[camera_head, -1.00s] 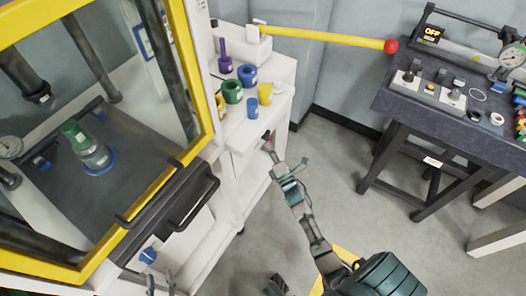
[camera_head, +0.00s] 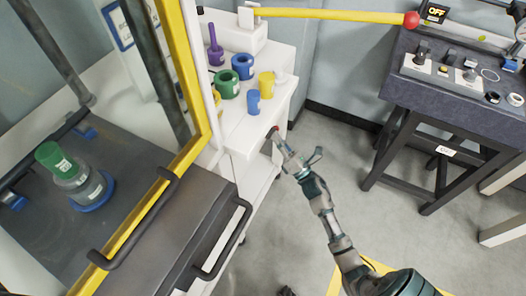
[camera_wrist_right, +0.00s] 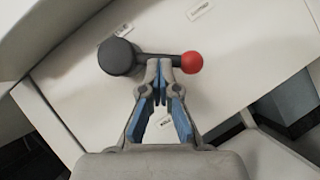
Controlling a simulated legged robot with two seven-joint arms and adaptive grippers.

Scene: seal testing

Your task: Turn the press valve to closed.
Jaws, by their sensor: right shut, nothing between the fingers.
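The press valve shows in the right wrist view as a dark round hub (camera_wrist_right: 118,57) with a short lever ending in a red ball (camera_wrist_right: 193,62). The lever points right from the hub along a white panel. In the head view the red ball (camera_head: 273,129) sits at the side of the white cabinet, and the hub is hidden. My right gripper (camera_wrist_right: 164,66) is shut and empty, its fingertips at the lever just left of the ball. Whether they touch it I cannot tell. It also shows in the head view (camera_head: 280,139). My left gripper is out of view.
Small labels (camera_wrist_right: 199,10) lie around the valve. Above it, the cabinet top (camera_head: 276,65) carries several coloured parts. A yellow pole with a red end (camera_head: 340,13) reaches right. The yellow-framed press enclosure (camera_head: 203,85) stands left, a dark bench (camera_head: 455,100) right. Floor between is open.

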